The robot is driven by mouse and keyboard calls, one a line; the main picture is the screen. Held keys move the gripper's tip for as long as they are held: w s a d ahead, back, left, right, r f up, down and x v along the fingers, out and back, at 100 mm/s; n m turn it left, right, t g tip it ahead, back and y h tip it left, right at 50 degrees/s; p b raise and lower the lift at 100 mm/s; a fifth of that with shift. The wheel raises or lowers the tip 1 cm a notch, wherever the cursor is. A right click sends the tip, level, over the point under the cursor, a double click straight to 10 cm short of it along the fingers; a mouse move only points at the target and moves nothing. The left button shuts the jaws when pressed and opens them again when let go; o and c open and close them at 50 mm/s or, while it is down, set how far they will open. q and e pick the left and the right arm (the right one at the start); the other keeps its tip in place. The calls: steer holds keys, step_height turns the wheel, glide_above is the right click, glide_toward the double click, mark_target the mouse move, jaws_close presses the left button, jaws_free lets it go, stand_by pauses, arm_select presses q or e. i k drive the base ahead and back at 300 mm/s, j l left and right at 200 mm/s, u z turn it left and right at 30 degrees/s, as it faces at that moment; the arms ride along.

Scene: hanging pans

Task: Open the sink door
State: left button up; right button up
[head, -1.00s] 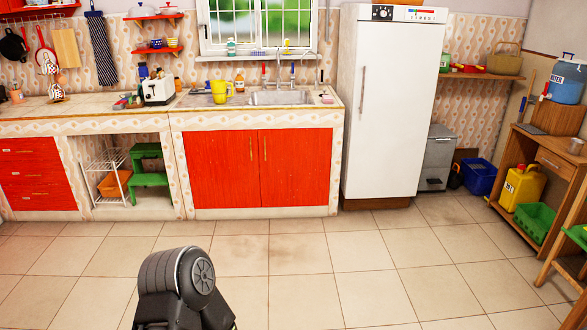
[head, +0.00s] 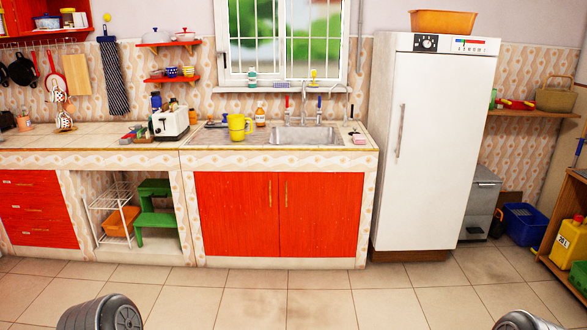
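The sink cabinet has two red doors under the counter, a left door (head: 236,213) and a right door (head: 321,214). Both are closed, with thin vertical gold handles (head: 277,192) side by side near the middle seam. The sink basin (head: 306,135) is set in the counter above. Only rounded grey parts of my arms show at the bottom edge, one at left and one at right. Neither gripper is in view.
Tiled floor (head: 320,300) in front of the cabinet is clear. A white refrigerator (head: 434,150) stands right of it. An open niche at left holds a green step stool (head: 155,212) and a white rack (head: 110,215). Yellow cups (head: 238,126) stand by the sink.

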mark_target(319, 213)
steer(key=i+j, duration=0.15)
steer(key=i, duration=0.55)
steer(key=i+j, duration=0.1)
steer(key=i, duration=0.55)
steer(key=i+j, duration=0.15)
steer(key=i, duration=0.55)
steer(key=i+j+z, duration=0.15)
steer(key=i+z, duration=0.25)
steer(key=i+j+z, duration=0.75)
steer(key=i+l, duration=0.05)
steer(key=i, duration=0.05)
